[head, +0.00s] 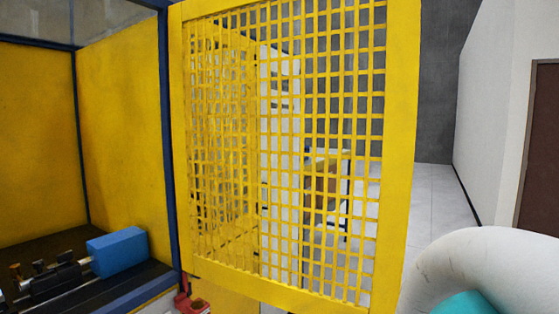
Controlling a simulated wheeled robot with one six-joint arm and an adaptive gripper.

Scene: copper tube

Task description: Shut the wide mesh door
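The wide mesh door (402,150) is a yellow frame with a square yellow grid. It stands open in the middle of the head view, swung out from the blue post (167,150) of the yellow enclosure at the left. Its far edge reaches toward the right of the view, and its top is cut off by the picture edge. My gripper is not in view.
The open enclosure (120,150) holds a blue block (117,252) and dark machine parts (55,278). A table (330,155) and another yellow mesh panel (222,130) show through the grid. Clear pale floor (432,205) lies right of the door, before a white wall (485,120).

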